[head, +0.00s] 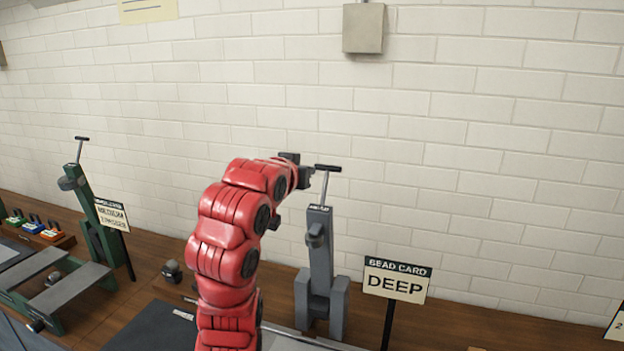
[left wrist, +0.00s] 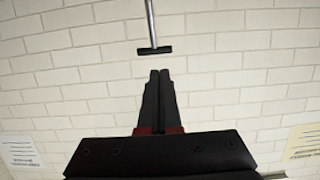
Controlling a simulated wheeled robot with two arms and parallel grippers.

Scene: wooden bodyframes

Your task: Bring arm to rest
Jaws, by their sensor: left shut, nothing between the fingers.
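My red left arm (head: 228,240) rises from the bottom middle of the head view and bends over to the right at its top. Its dark left gripper (head: 306,177) is beside the T-handle (head: 328,168) of a grey bead machine (head: 320,265). In the left wrist view the two black fingers (left wrist: 159,90) lie together with nothing between them. The T-handle (left wrist: 154,50) shows just beyond the fingertips there, with a small gap in the picture. How far apart they are in depth I cannot tell. My right gripper is not in view.
A sign reading BEAD CARD DEEP (head: 396,280) stands right of the grey machine. A green machine (head: 92,220) with its own sign (head: 112,214) stands at left on the wooden bench (head: 150,250). A grey box (head: 363,28) hangs on the white brick wall (head: 480,140).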

